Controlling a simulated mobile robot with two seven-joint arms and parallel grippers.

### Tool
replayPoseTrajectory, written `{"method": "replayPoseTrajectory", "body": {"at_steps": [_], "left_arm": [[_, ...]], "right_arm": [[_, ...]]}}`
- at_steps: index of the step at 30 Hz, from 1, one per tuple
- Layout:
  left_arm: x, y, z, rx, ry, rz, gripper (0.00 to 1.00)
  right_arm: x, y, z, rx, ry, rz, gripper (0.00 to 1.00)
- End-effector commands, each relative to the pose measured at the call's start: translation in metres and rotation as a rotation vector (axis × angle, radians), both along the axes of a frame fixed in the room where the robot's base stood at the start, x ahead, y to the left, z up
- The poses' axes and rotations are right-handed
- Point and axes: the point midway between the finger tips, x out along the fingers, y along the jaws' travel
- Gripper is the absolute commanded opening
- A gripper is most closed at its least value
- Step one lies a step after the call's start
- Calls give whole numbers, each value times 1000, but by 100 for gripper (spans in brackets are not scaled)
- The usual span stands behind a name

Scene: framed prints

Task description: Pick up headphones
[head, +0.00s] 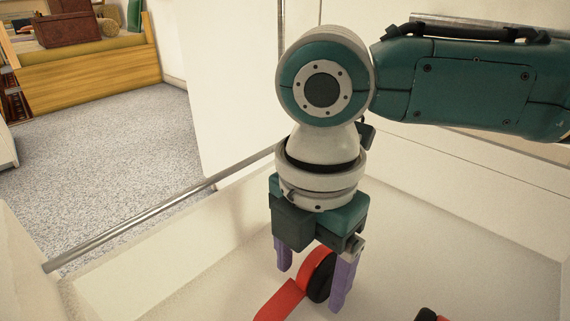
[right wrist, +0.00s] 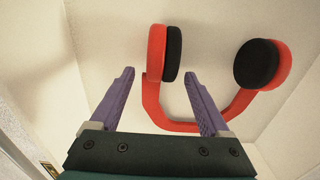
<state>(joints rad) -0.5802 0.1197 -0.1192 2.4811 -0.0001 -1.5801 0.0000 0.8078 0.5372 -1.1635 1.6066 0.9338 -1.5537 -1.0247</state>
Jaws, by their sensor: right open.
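The headphones (head: 284,299) are red with black ear pads and lie on the floor of a white open-topped box or drawer (head: 215,275). In the right wrist view, the red band (right wrist: 180,124) curves between two cups. My right gripper (head: 311,288) points down over the headphones with its purple fingers open. In the head view, one ear cup (head: 318,276) appears between the fingers. In the right wrist view, that cup (right wrist: 157,50) shows between and beyond the fingertips (right wrist: 159,75); contact cannot be told. The other cup (right wrist: 257,64) is to the right. My left gripper is out of view.
White walls enclose the headphones, and a metal rail (head: 165,217) runs along the left side. Beyond it are speckled grey carpet (head: 120,150) and a wooden piece of furniture (head: 90,78) holding a brown case (head: 68,27). The box floor left of the headphones is bare.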

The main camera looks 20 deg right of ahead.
Motion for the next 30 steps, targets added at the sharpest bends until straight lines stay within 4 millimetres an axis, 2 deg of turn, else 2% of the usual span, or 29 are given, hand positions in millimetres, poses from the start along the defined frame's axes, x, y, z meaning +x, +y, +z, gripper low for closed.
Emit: {"method": "replayPoseTrajectory", "body": {"at_steps": [1,3,11,30], "left_arm": [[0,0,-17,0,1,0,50],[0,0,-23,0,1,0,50],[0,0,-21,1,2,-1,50],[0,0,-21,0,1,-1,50]], "right_arm": [[0,0,-17,-1,0,0,80],[0,0,-24,-1,0,1,80],[0,0,-23,-1,0,1,80],[0,0,-23,-1,0,1,9]]}}
